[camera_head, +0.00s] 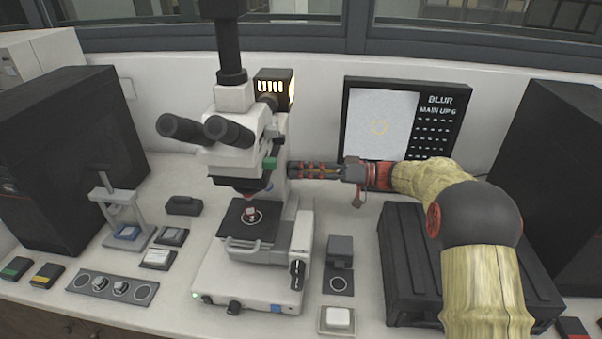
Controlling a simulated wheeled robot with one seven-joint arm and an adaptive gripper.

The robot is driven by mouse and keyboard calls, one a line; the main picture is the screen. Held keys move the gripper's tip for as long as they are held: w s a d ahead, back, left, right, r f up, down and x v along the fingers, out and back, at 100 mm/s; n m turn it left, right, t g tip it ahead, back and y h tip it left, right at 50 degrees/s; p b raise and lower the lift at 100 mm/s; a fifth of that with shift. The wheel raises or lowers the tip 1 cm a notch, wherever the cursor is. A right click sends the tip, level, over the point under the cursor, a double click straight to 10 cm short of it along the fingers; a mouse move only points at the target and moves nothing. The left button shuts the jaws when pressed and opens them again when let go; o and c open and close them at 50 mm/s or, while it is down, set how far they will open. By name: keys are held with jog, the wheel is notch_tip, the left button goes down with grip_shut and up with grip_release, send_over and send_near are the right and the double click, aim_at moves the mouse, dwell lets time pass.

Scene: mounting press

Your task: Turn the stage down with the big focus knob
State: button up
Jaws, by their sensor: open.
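A white microscope (258,178) stands on the bench. Whether the fingers touch the body is unclear. A monitor (383,122) behind shows a faint yellow ring and the words "BLUR" and "MAIN UP 6".
A small press (120,205), a strip with round holders (112,288) and small boxes lie left of the microscope. A dark block (340,250) and white-topped pad (338,319) are right of its base. A black case (410,265) stands under my arm.

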notch_tip(320, 180, up, 9)
jog(key=shift+r, duration=0.1)
dwell(0.3)
jog(key=shift+r, duration=0.1)
